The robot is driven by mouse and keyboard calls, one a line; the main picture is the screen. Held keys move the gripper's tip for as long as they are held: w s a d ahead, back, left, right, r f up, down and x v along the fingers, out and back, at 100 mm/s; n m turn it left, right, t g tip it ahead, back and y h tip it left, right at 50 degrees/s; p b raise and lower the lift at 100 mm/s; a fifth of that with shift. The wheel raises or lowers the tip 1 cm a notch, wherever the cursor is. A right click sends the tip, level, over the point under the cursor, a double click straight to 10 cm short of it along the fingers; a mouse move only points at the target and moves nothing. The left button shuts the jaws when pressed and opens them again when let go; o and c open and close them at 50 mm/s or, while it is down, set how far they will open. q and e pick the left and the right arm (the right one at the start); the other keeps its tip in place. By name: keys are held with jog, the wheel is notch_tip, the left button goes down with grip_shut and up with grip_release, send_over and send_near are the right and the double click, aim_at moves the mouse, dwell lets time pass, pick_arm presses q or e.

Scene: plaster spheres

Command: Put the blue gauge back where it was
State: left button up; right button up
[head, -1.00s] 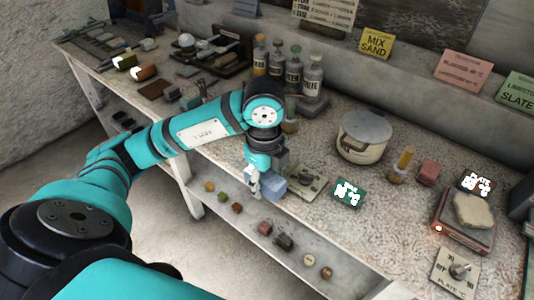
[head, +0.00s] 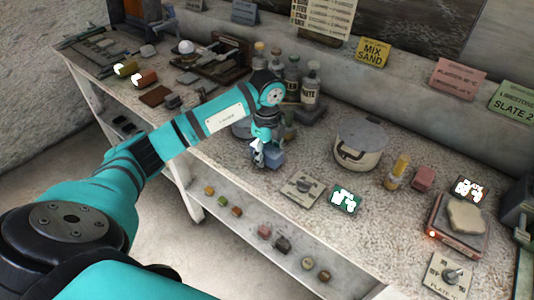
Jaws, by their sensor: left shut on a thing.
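My left gripper (head: 259,156) comes in from the left over the worktable (head: 215,150), with its fingers pointing down. It is shut on the blue gauge (head: 274,156), a small pale-blue block. The gripper partly hides the gauge. The gauge is near the bench's front half, behind and left of a flat plate with a knob (head: 302,187). I cannot tell whether the gauge touches the bench top. My right gripper is not seen.
Several labelled bottles (head: 309,88) stand behind the gripper. A lidded pot (head: 360,142) stands to its right, and a green-lit display (head: 345,200) lies in front of the pot. A stone slab (head: 466,216) rests on a red-lit device farther right. Bare bench lies between the gripper and the pot.

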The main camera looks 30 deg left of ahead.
aim_at(267, 148)
pick_arm(q)
jog(key=shift+f, duration=0.4)
jog(key=shift+f, duration=0.2)
jog(key=o, duration=1)
jog(key=shift+r, duration=0.25)
notch_tip(267, 148, up, 12)
jog(key=shift+b, duration=0.55)
